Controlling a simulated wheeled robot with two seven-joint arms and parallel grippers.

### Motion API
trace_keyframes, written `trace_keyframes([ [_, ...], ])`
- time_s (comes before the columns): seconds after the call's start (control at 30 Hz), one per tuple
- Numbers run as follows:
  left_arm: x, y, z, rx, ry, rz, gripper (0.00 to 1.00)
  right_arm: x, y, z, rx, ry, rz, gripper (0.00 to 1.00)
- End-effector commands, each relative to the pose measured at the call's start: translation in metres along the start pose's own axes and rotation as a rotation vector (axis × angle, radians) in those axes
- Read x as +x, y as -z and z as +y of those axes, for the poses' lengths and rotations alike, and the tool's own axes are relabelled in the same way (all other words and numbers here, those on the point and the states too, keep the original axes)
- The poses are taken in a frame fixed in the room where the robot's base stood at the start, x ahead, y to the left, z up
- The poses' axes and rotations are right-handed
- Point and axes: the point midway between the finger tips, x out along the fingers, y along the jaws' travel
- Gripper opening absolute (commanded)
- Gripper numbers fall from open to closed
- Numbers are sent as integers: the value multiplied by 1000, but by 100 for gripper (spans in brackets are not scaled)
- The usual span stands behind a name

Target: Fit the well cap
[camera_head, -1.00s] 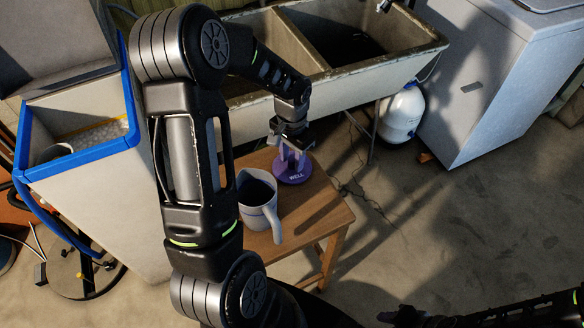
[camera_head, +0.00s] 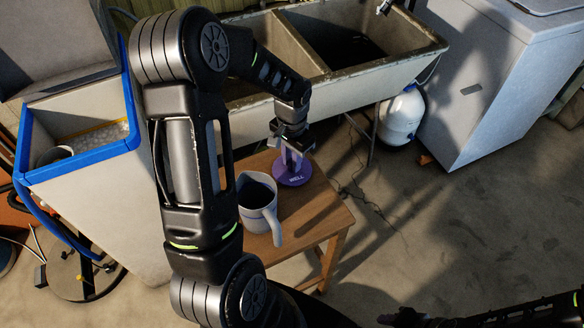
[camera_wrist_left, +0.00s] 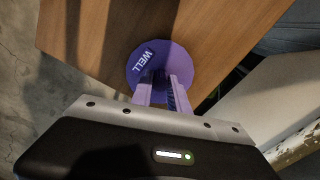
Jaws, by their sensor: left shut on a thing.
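The well cap (camera_head: 294,180) is a purple disc marked "WELL". It is at the wooden stool top (camera_head: 323,213); I cannot tell whether it touches the wood. My left gripper (camera_head: 291,160) reaches down from above and is shut on the cap's middle. The wrist view shows the cap (camera_wrist_left: 150,58) beyond the two pale fingers (camera_wrist_left: 163,88), which hide part of it. A white tank with a blue rim (camera_head: 82,149) stands at the left with white grains and a round tube end (camera_head: 54,156) inside. My right gripper (camera_head: 405,317) is at the bottom edge, dark and unclear.
A light jug with a handle (camera_head: 268,215) stands on the stool close to the cap. A stone double sink (camera_head: 385,72) is behind. A white round vessel (camera_head: 401,116) and a white appliance (camera_head: 490,85) are to the right. Floor at the right is open.

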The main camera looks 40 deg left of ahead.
Motion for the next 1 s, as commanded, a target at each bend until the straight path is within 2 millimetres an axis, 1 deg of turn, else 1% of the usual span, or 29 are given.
trace_keyframes([
  [0.03, -7, 0, 0, 0, 0, 1, 0, -5, 0, -2, 0, 0, 0, 36],
  [0.2, -26, 1, 0, 0, 0, 2, 0, -18, 0, -7, 0, 0, 0, 36],
  [0.3, -33, 0, 0, 0, 0, 1, 0, -22, 0, -8, 0, 0, 0, 36],
  [0.73, -33, 0, 0, 0, 0, 1, 0, -19, -2, -6, 3, -5, -5, 36],
  [0.87, -53, 2, -1, 0, 3, 3, 0, -29, -3, -9, 5, -8, -7, 36],
  [1.0, -83, 2, -2, 0, 4, 3, 0, -41, -4, -13, 8, -12, -11, 36],
])
